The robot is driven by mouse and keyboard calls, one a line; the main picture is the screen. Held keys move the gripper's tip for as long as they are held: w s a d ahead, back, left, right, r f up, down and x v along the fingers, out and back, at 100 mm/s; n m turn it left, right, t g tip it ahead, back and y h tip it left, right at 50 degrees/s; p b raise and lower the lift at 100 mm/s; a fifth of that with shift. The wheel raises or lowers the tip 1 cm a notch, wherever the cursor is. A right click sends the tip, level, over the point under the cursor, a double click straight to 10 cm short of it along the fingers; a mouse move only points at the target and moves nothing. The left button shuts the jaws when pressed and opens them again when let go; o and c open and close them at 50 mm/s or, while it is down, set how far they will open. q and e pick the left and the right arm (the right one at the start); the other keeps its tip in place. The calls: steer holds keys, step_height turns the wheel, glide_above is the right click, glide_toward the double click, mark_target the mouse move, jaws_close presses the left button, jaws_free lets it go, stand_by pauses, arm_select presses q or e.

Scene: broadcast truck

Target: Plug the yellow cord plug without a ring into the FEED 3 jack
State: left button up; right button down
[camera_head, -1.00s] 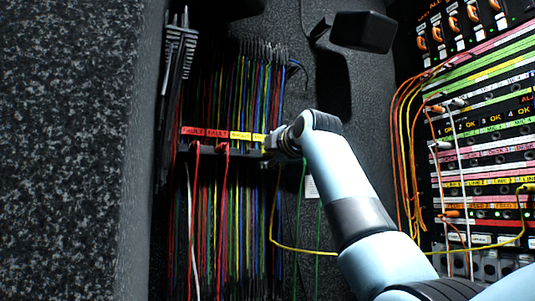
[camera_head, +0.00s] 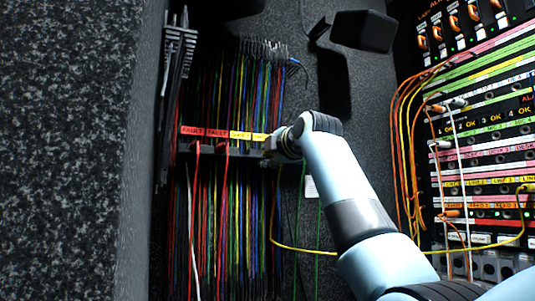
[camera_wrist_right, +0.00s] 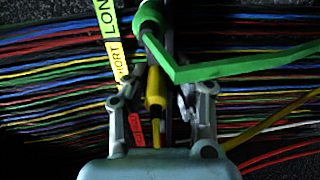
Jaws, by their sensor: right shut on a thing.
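My right gripper (camera_head: 271,152) is at the right end of the cord rack. In the right wrist view, its fingers (camera_wrist_right: 160,105) are shut on a yellow plug (camera_wrist_right: 155,92). I cannot make out a ring on this plug. A yellow cord (camera_head: 305,249) hangs from near the gripper and sweeps right to the jack panel. Another yellow plug (camera_head: 526,188) sits in that panel at the right edge. Small orange labels (camera_head: 478,206) that seem to read FEED are low on the panel; the FEED 3 jack is too small to single out. My left gripper is out of view.
The cord rack (camera_head: 222,151) has red and yellow label tabs and many hanging cords. A green plug (camera_wrist_right: 150,18) with a green cord is just beyond the held plug. Orange cords (camera_head: 398,130) loop at the panel's left side. A black box (camera_head: 363,32) hangs above.

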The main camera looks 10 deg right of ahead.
steer(key=c, duration=1.4)
jaws_free()
steer(key=shift+r, duration=0.4)
steer(key=o, duration=0.9)
steer(key=shift+f, duration=0.2)
steer(key=shift+s, duration=0.15)
steer(key=s, duration=0.4)
steer(key=s+d, duration=0.1)
steer(key=s, duration=0.2)
steer(key=s+d, duration=0.1)
steer(key=s, duration=0.3)
steer(key=shift+s+d, duration=0.15)
steer(key=shift+s, duration=0.15)
